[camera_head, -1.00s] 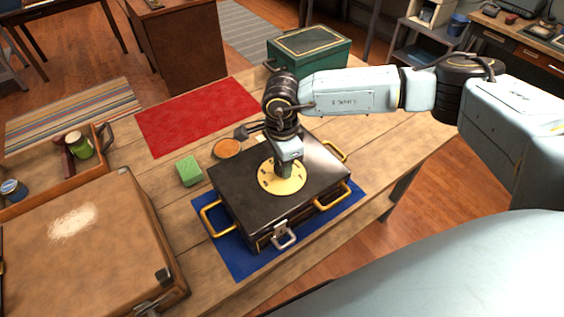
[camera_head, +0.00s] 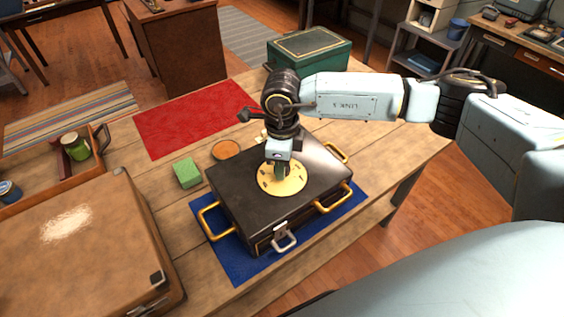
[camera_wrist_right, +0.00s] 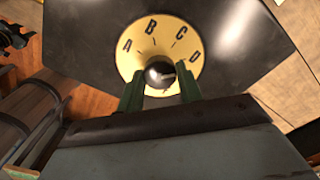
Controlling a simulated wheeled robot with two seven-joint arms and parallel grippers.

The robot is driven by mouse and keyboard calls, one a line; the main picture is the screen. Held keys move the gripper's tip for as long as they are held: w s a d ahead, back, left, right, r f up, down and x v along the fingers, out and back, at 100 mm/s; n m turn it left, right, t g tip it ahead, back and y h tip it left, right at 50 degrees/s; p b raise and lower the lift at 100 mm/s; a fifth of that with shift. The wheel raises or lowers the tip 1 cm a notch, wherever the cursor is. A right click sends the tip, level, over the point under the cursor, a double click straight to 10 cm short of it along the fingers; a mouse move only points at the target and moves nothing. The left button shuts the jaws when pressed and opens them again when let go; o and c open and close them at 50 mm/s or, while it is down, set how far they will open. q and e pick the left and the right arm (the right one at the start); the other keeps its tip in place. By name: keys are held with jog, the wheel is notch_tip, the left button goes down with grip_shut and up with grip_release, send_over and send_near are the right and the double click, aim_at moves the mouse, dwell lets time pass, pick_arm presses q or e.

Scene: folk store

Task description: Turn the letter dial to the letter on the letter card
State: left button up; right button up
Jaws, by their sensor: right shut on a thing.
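The letter dial is a yellow disc (camera_head: 288,182) on top of a black case (camera_head: 240,190). In the right wrist view the disc (camera_wrist_right: 128,62) shows the letters A, B, C and D around a dark round knob (camera_wrist_right: 160,72). My right gripper (camera_head: 281,174) points down over the disc, its green fingers shut on the knob. A pale mark shows on the knob, but I cannot tell which letter it points to. A small cream piece (camera_head: 262,135), perhaps the letter card, shows behind the gripper; no letter is readable on it. My left gripper is not in view.
The case has yellow handles and a grey latch (camera_head: 284,241), and lies on a blue mat (camera_head: 235,262). A green sponge (camera_head: 187,173) and orange round dish (camera_head: 226,150) lie left of it. A brown case (camera_head: 85,235), red mat (camera_head: 195,117) and green box (camera_head: 309,52) surround it.

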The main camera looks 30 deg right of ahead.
dwell(0.4)
jog(key=o, duration=1)
jog(key=shift+r, duration=0.1)
notch_tip(320, 180, up, 13)
jog(key=shift+r+b, duration=0.15)
jog(key=shift+b, duration=0.2)
